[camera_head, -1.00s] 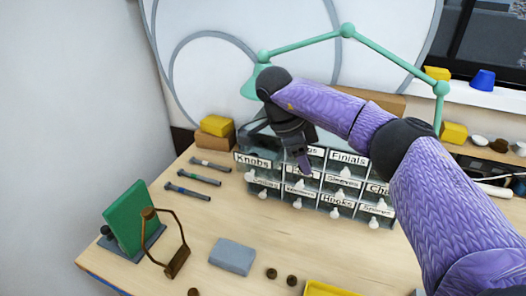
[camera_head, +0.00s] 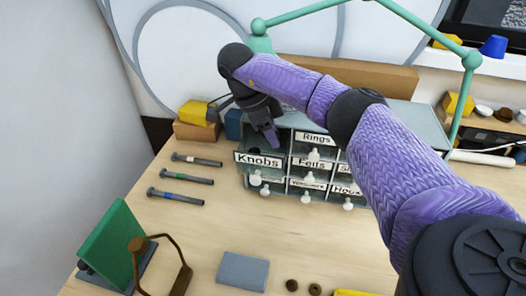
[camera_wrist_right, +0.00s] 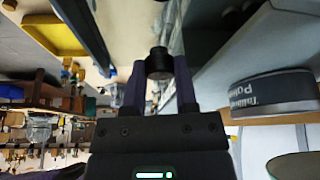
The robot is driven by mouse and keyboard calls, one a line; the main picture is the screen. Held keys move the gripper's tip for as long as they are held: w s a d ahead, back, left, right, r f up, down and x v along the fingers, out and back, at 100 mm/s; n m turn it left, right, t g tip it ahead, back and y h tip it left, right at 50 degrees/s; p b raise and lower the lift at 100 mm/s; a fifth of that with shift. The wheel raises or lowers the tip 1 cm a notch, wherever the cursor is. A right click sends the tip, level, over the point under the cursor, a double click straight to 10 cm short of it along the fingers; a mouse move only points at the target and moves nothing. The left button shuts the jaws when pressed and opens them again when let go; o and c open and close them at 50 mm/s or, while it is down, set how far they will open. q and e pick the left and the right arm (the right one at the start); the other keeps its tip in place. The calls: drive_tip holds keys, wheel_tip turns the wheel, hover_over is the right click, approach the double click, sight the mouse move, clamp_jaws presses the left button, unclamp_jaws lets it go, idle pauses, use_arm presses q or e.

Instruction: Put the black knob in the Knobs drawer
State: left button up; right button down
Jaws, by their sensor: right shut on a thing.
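The black knob (camera_wrist_right: 158,62) is pinched between the two fingertips of my right gripper (camera_wrist_right: 158,80) in the right wrist view. In the head view my right gripper (camera_head: 271,140) points down just above and behind the Knobs drawer (camera_head: 259,160), at the upper left of the small-parts cabinet (camera_head: 415,122). The front of the Knobs drawer stands forward of its neighbours, with a dark opening behind it, so it looks pulled out. The knob is hidden in the head view. My left gripper is not in view.
Drawers labelled Rings (camera_head: 315,138) and Felts (camera_head: 312,163) sit beside it. A green lamp arm (camera_head: 472,61) rises behind the cabinet. Several dark rods lie left of it. A green panel (camera_head: 112,245) and a grey block (camera_head: 243,271) stand nearer. The table middle is clear.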

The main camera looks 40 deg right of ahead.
sight(272, 152)
drive_tip(key=shift+s+f, duration=0.2)
drive_tip(key=shift+f, duration=0.5)
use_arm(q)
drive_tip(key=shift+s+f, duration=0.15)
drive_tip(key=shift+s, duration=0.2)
use_arm(e)
drive_tip(key=shift+w+f, duration=0.1)
drive_tip(key=shift+f, duration=1.7)
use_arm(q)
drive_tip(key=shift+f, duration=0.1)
use_arm(e)
drive_tip(key=shift+f, duration=0.1)
drive_tip(key=shift+c, duration=2)
unclamp_jaws()
drive_tip(key=shift+r, duration=0.2)
use_arm(q)
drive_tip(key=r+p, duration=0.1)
drive_tip(key=p, duration=0.1)
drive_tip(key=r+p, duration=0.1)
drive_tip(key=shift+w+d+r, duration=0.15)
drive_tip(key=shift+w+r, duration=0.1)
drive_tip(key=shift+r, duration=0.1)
use_arm(e)
drive_tip(key=v, duration=1.2)
